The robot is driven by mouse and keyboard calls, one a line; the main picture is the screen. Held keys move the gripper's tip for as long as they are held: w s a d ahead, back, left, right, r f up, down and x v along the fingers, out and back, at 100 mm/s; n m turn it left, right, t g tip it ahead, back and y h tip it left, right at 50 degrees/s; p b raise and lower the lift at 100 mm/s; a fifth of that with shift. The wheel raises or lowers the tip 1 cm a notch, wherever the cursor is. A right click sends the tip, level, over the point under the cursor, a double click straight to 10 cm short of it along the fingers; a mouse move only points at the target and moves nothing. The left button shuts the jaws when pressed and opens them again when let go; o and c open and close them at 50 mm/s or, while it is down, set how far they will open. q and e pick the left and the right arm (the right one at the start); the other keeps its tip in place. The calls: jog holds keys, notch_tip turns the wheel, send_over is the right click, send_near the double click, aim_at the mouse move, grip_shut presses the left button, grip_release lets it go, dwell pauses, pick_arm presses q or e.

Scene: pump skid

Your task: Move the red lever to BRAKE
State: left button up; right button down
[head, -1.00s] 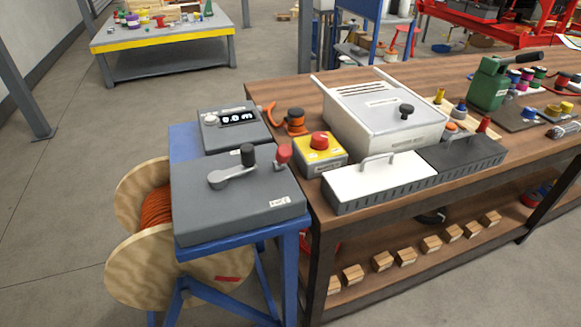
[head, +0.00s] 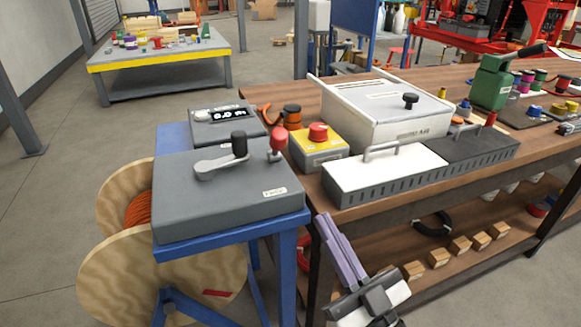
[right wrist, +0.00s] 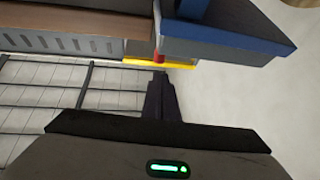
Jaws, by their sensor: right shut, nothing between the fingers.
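The red lever (head: 278,143) has a red knob on a short grey stem. It stands near the back right of the grey control box (head: 230,213), close to the yellow emergency-stop box. A small white label (head: 274,192) is on the box in front of it; its text is too small to read surely. My right gripper (head: 327,222) is at the lower middle of the head view, in front of the bench edge. It is shut, empty and well apart from the lever. Its dark fingers (right wrist: 161,92) also show in the right wrist view. My left gripper is not in view.
A black-knobbed crank (head: 238,148) stands left of the lever. The yellow box with a red button (head: 318,146) is close on the right. The wooden bench (head: 330,207) carries a white-lidded tray (head: 385,172). A cable reel (head: 115,270) stands at the lower left.

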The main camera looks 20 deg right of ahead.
jog(key=shift+w, duration=0.1)
send_near(282, 146)
jog(key=x, duration=0.5)
jog(key=shift+r, duration=0.1)
jog(key=shift+w+a+r, duration=0.15)
jog(key=shift+w+r, duration=0.1)
jog(key=shift+w, duration=0.35)
